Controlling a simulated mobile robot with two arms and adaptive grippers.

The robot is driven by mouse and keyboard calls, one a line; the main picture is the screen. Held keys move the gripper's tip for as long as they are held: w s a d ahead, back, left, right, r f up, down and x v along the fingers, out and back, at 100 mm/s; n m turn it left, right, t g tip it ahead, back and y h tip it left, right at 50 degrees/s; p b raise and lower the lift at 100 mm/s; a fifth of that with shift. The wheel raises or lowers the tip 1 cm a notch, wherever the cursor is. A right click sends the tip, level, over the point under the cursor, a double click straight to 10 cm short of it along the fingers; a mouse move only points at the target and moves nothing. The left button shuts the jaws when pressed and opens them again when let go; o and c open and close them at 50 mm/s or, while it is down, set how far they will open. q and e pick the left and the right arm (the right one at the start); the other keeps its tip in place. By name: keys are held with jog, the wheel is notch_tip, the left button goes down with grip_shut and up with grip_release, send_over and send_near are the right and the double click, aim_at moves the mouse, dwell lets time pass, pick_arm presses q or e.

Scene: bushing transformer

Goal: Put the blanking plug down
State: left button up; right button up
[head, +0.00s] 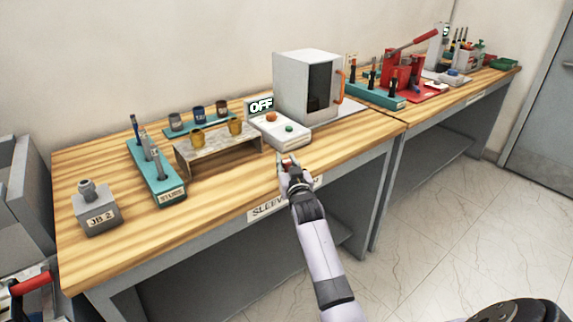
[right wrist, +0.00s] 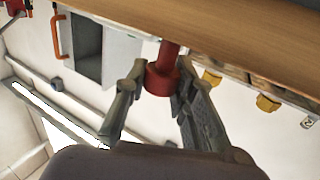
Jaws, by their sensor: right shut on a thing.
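My right gripper (head: 290,166) is over the front edge of the wooden bench (head: 345,143), in front of the white switch box. In the right wrist view its two fingers (right wrist: 158,84) are closed on a red plug (right wrist: 160,80), which I take as the blanking plug. The plug has a wide round end and a narrower stem pointing toward the bench top. Only a small reddish bit of it shows in the head view. Whether the stem touches the bench cannot be told. My left gripper is not in view.
A stand with yellow cups (head: 218,150), a teal stubs rack (head: 156,172) and the JB 2 box (head: 97,211) are left. The bench's front strip is clear.

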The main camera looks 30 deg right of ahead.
aim_at(287, 161)
notch_tip(287, 161, up, 20)
jog(key=s+a+f+n+t+y, duration=0.1)
jog(key=s+a+f+y, duration=0.1)
jog(key=s+a+f, duration=0.35)
jog(key=s+a+f+n+y, duration=0.1)
jog(key=s+a+f, duration=0.1)
jog(key=a+f, duration=0.55)
jog(key=s+a+f+y, duration=0.1)
jog(key=s+a+f, duration=0.1)
jog(key=s, duration=0.6)
jog(key=s+a+f+n+y, duration=0.1)
jog(key=s+a+f, duration=0.2)
jog(key=s+a, duration=0.2)
jog(key=s+a+f+n+y, duration=0.1)
jog(key=s+a+f, duration=0.2)
jog(key=s, duration=0.8)
jog(key=shift+s+a+f, duration=0.25)
jog(key=shift+a, duration=0.2)
jog(key=shift+w+a+y, duration=0.1)
jog(key=shift+y, duration=0.3)
